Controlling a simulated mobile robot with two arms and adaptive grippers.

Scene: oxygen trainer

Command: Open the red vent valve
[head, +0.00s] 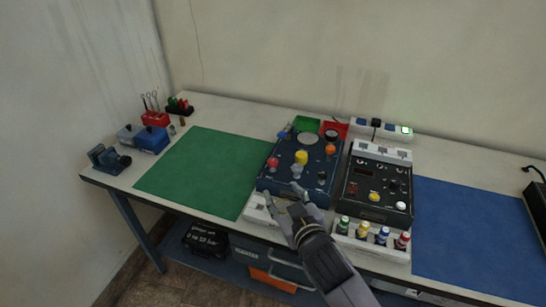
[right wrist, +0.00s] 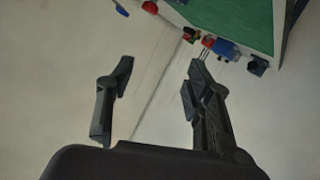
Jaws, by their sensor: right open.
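A red knob (head: 273,162), which looks like the red vent valve, sits at the left side of the dark blue trainer panel (head: 322,184) in the head view. Its exact setting is too small to tell. My right gripper (head: 284,194) is open and empty over the front edge of that panel, nearer the front than the red knob. In the right wrist view the two fingers (right wrist: 160,78) stand apart with only the wall between them. A small red thing (right wrist: 150,7) shows at the top there; I cannot tell whether it is the valve. My left gripper is not in view.
The panel also carries a yellow knob (head: 301,157) and an orange knob (head: 330,150). A black control box (head: 354,188) stands close on the right, with several small bottles (head: 362,231) in front. A green mat (head: 205,170) and a blue mat (head: 475,240) are clear.

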